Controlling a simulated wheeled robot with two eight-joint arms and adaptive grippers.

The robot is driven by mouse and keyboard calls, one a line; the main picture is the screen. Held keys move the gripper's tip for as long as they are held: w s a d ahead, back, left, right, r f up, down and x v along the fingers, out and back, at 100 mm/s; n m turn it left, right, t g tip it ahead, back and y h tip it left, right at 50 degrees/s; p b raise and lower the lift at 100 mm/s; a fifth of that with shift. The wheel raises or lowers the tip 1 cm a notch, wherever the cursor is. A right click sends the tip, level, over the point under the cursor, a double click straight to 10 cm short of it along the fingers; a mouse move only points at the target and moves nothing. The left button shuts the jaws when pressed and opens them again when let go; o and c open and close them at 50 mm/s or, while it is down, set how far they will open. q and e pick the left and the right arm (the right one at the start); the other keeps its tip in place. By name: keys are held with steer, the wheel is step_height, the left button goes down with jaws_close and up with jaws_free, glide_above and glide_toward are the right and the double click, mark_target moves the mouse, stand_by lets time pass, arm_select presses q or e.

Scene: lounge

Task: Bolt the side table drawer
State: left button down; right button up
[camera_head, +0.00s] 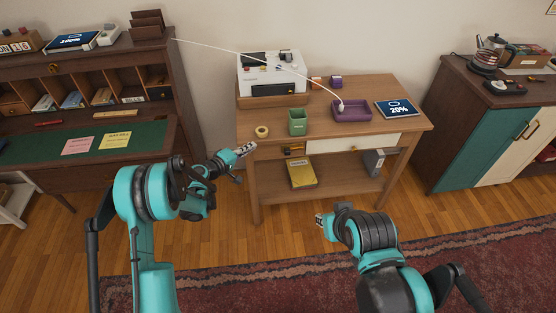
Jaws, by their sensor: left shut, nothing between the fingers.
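The wooden side table (270,117) stands against the wall in the middle. Its cream drawer front (375,142) sits under the right part of the top and looks flush with the frame. A small knob (354,148) is on the front. A small brass fitting (293,150) shows on the rail left of the drawer; I cannot tell if it is the bolt or how it is set. My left gripper (247,149) is shut and empty, by the table's front left corner. My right gripper (320,220) is low in front of the table, apart from it; its fingers are too small to read.
A yellow book (301,173) lies on the lower shelf. A desk (150,135) and a cabinet (455,115) flank the table.

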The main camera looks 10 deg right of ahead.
arm_select(q)
step_height(320, 180, down, 14)
steer(key=n+t+h+b, duration=0.1)
steer(key=n+t, duration=0.1)
steer(key=shift+s+d+r+n+h, duration=0.15)
steer(key=shift+s+d+n+h, duration=0.1)
steer(key=shift+n+h, duration=0.15)
